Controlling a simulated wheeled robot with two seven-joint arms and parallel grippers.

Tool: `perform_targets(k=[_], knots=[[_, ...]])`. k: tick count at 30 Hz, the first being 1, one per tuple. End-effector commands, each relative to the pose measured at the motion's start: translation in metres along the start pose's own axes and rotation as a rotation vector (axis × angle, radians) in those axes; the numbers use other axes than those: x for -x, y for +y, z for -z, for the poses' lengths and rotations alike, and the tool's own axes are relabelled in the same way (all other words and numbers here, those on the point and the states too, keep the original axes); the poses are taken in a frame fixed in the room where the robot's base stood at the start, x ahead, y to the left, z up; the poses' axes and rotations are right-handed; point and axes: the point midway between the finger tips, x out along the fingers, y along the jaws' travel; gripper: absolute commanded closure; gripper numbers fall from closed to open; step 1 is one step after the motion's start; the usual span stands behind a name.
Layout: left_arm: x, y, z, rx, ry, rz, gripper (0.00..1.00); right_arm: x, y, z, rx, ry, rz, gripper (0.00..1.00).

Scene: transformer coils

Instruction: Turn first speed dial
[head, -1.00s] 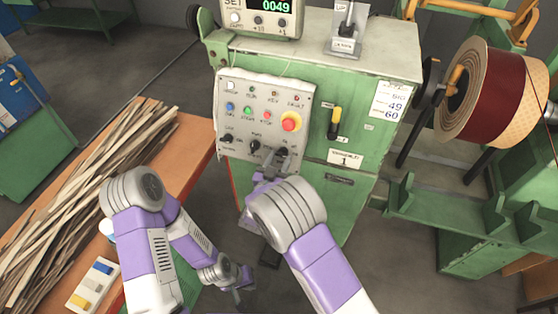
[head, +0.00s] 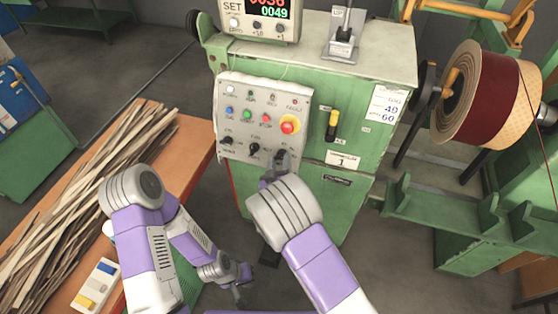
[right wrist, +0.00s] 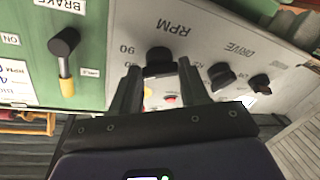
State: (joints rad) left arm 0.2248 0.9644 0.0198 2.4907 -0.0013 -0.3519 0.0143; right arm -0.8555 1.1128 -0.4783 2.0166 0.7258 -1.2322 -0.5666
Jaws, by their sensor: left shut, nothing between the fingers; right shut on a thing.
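The light grey control panel (head: 232,92) is on the front of the green machine, with several black knobs along its bottom row. The speed dial (right wrist: 160,60) is a black knob beside the label RPM in the right wrist view. My right gripper (head: 281,158) is at the rightmost knob of that row in the head view and largely hides it. In the right wrist view its two fingers (right wrist: 159,70) straddle the dial and are shut on it. My left gripper (head: 241,288) is low in the head view, shut and empty, away from the panel.
Above the dial are coloured buttons and a red stop button (head: 290,124). A yellow-handled brake lever (head: 332,124) is right of the panel. A bench (head: 188,140) with wooden strips (head: 95,190) stands at left. A coil reel (head: 490,95) is at right.

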Motion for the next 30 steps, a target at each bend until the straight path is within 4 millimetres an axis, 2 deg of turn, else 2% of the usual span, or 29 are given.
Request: perform_targets(k=[12, 29, 30], knots=[[0.0107, 0.0040, -0.0005, 0.000, 0.000, 0.000, 1.00, 0.0001, 0.0027, 0.0002, 0.199, -0.002, 0.081, 0.86], [0.0117, 0.0044, -0.0005, 0.000, 0.000, 0.000, 1.00, 0.0001, 0.0027, -0.0006, 0.233, -0.002, 0.094, 0.86], [0.0117, 0.0044, -0.0005, 0.000, 0.000, 0.000, 1.00, 0.0001, 0.0027, -0.0006, 0.233, -0.002, 0.094, 0.54]])
